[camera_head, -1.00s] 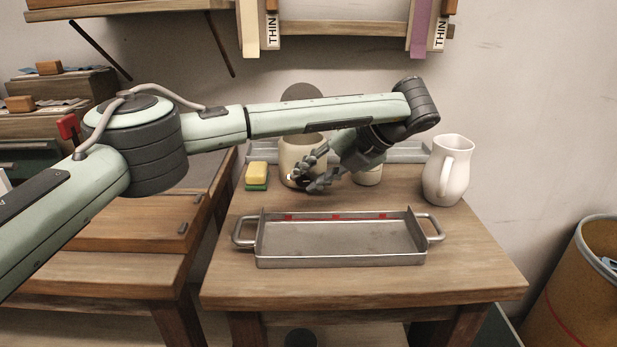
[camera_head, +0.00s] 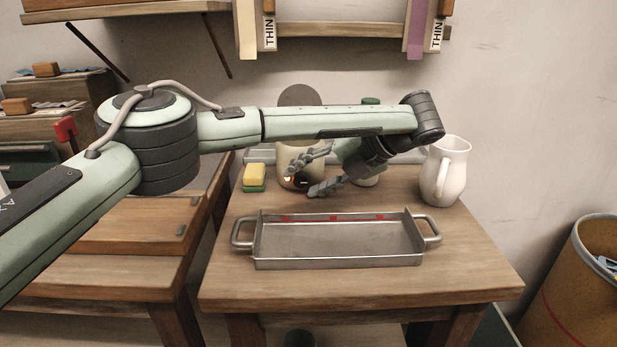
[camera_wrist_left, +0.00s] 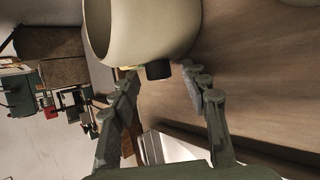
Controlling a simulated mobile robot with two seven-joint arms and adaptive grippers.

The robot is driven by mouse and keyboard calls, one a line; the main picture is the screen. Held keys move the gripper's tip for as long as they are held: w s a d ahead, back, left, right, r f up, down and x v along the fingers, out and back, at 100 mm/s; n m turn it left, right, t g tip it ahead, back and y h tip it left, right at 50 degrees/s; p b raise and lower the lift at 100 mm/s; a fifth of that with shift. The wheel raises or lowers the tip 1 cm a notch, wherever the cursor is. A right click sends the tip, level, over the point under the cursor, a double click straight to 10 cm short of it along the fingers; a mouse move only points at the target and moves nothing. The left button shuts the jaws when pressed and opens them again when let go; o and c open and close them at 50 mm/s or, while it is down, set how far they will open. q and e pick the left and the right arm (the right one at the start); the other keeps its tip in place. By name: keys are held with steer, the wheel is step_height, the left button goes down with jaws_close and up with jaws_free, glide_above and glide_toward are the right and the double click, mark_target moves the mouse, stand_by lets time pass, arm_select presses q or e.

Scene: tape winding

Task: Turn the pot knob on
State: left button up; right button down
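The cream pot (camera_head: 289,156) stands at the back of the wooden table, partly hidden by my left arm and fingers. Its round dark lid (camera_head: 300,95) shows above my arm. In the left wrist view the pot (camera_wrist_left: 150,28) appears sideways, with a black knob (camera_wrist_left: 158,70) on its side. A small orange glow (camera_head: 288,180) shows low on the pot in the head view. My left gripper (camera_head: 303,177) is open in front of the pot. In the wrist view its fingers (camera_wrist_left: 162,88) are spread on either side of the knob, apart from it. My right gripper is not in view.
A metal tray (camera_head: 340,262) with two handles lies in front. A yellow and green sponge (camera_head: 254,177) is left of the pot. A white pitcher (camera_head: 445,172) stands on the right, and a green-topped jar (camera_head: 370,101) is partly behind my arm. The table's front strip is clear.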

arm_select(q)
steer(key=shift+r, duration=0.1)
steer(key=v, duration=1.2)
